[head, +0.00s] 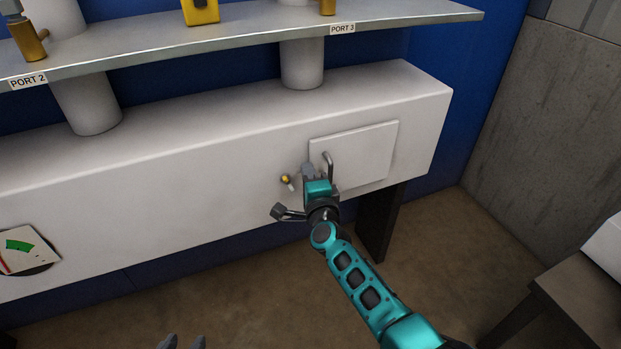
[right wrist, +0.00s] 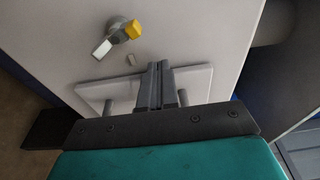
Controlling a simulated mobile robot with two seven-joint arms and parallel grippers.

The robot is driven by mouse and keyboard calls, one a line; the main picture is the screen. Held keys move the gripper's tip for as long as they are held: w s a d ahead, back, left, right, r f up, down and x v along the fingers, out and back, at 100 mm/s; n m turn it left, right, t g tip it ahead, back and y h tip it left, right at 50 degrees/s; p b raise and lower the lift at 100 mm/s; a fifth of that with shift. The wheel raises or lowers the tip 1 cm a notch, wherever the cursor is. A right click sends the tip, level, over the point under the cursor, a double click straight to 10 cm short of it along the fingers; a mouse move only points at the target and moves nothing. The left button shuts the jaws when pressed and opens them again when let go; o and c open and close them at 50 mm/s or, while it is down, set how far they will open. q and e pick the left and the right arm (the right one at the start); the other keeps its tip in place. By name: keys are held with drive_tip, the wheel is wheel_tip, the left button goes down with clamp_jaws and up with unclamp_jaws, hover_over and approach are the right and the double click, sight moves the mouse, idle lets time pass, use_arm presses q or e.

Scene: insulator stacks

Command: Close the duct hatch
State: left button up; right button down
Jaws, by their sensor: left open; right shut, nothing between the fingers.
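The duct hatch (head: 368,152) is a flat pale panel on the right part of the white duct's front face. It appears to lie against the face; I cannot tell if it is fully flush. The hatch also shows in the right wrist view (right wrist: 91,96). Its grey bar handle (head: 328,163) stands near its left edge. My right gripper (head: 308,170) is shut and empty, close to the handle and the hatch's left edge; contact is unclear. A yellow-tipped latch (head: 286,179) sits on the duct left of the hatch. My left gripper (head: 181,342) is open at the bottom edge.
A gauge (head: 25,250) is at the lower left.

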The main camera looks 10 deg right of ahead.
use_arm(q)
drive_tip(key=shift+r, duration=0.15)
use_arm(e)
drive_tip(key=shift+w+r, duration=0.15)
drive_tip(key=shift+r, duration=0.05)
use_arm(q)
drive_tip(key=shift+d, duration=0.15)
use_arm(e)
drive_tip(key=shift+a+r, duration=0.1)
use_arm(q)
drive_tip(key=shift+w+r, duration=0.1)
drive_tip(key=shift+r, duration=0.1)
